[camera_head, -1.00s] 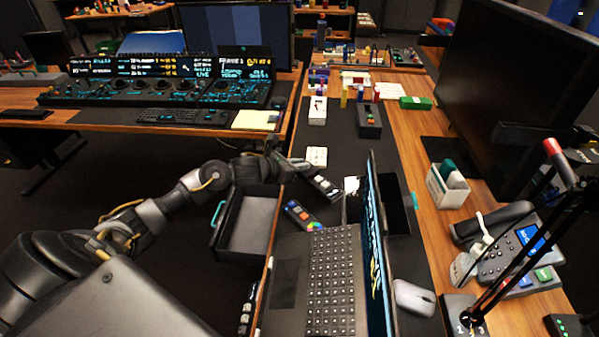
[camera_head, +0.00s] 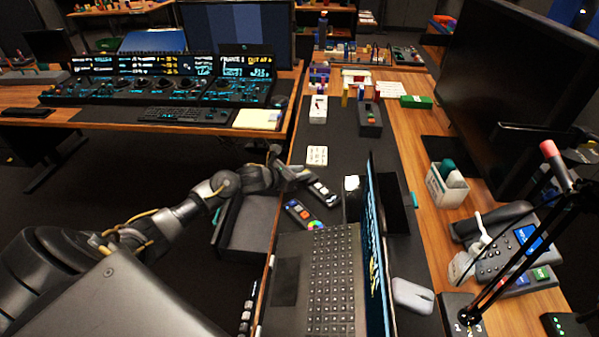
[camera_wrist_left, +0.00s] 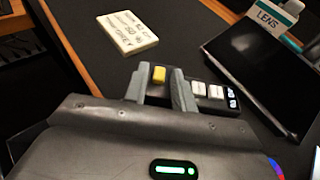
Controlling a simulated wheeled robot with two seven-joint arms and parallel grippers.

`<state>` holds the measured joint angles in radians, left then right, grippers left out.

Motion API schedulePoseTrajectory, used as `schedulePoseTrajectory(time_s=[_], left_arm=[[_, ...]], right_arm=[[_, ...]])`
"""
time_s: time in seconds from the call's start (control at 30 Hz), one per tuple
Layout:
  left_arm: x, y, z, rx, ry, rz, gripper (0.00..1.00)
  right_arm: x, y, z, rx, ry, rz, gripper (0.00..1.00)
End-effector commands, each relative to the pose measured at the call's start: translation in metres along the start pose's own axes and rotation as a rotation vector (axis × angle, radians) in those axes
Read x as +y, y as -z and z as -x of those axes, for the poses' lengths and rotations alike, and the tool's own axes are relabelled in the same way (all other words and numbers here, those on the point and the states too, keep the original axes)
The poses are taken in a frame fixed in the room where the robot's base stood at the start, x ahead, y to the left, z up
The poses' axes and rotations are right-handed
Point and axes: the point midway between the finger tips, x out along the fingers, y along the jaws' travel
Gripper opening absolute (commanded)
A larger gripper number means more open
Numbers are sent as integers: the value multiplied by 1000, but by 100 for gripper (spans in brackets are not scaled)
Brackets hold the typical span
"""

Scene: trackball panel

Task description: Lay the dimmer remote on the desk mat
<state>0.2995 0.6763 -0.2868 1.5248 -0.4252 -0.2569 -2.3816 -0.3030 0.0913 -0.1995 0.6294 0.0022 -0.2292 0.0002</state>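The dimmer remote (camera_head: 323,192), a slim black bar with white buttons and one yellow button, is in my left gripper (camera_head: 303,177). In the left wrist view the fingers (camera_wrist_left: 163,88) close on the sides of its yellow-button end, and the white-button end of the remote (camera_wrist_left: 215,92) sticks out to the right. The dark desk mat (camera_head: 338,135) covers the desk around it. The remote is low over the mat; whether it touches is not clear. My right gripper is not in view.
A second remote with coloured buttons (camera_head: 301,214) lies close by, in front of the laptop (camera_head: 335,275). An open drawer (camera_head: 250,225) is below my left forearm.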

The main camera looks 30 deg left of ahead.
Motion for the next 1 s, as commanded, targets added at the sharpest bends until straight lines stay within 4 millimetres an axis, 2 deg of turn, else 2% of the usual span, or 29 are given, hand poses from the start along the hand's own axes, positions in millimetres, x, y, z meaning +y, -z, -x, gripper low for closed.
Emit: schedulePoseTrajectory(time_s=[0.33, 0.47, 0.8, 1.0], left_arm=[[0, 0, 1, 0, 0, 0, 35], [1, 1, 11, 1, -1, -3, 35], [1, 3, 79, 4, 0, -4, 35], [1, 2, 109, 3, -1, -2, 35]], right_arm=[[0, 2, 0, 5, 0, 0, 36], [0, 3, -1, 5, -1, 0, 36], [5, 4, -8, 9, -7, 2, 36], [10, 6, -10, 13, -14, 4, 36]])
